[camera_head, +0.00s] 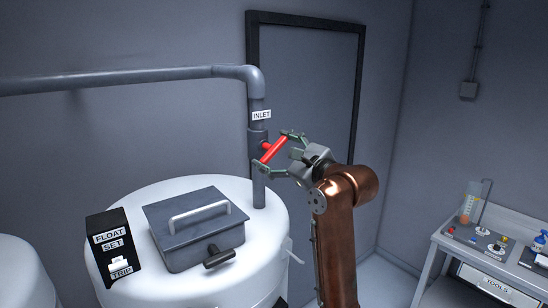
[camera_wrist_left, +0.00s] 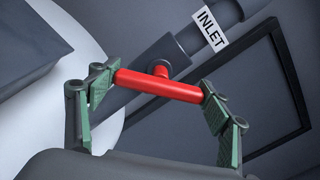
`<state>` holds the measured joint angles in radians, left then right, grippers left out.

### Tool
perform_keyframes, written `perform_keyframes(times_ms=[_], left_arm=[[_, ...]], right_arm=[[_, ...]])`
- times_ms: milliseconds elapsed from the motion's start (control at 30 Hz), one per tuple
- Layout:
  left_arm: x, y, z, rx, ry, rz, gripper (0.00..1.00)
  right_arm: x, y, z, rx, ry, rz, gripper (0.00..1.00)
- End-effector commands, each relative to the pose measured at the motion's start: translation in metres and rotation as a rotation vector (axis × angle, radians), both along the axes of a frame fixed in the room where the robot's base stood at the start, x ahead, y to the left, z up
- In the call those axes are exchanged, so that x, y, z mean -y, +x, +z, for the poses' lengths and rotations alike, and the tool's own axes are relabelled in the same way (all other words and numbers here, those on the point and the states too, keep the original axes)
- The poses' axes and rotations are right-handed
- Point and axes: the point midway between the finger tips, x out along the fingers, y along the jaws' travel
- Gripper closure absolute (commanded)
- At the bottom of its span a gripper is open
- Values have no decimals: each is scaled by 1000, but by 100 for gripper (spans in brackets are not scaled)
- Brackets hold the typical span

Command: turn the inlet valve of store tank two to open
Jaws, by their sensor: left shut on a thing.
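The inlet valve has a red T-shaped handle (camera_head: 273,150) on a grey vertical pipe (camera_head: 257,111) marked INLET. The pipe enters the top of a white tank (camera_head: 272,226). The handle bar lies slanted to the pipe, neither in line with it nor square across it. My left gripper (camera_head: 271,149) is shut on the handle, with a finger at each end of the bar. The left wrist view shows the red handle (camera_wrist_left: 160,86) between the green finger pads, with its stem behind. My right gripper is not in view. No tank number is legible.
Another white tank (camera_head: 22,270) is at the left edge. A dark door frame (camera_head: 358,90) is behind. A workbench (camera_head: 480,250) with small items stands right.

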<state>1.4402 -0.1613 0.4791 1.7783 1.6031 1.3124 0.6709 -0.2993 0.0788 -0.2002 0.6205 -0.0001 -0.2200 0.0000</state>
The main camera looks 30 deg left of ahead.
Motion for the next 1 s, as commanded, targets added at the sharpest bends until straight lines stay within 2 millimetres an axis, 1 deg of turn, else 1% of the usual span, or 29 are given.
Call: perform_keyframes(times_ms=[33,100,500,800,1000], left_arm=[[1,0,-2,41,-15,-2,52],[1,1,-2,103,-42,-3,52],[1,0,-2,451,-186,-2,52],[0,0,-1,677,-279,-2,52],[0,0,-1,778,-321,-2,52]], right_arm=[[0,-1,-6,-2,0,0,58],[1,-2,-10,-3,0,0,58],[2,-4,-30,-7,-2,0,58],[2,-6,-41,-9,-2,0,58],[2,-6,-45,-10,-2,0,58]])
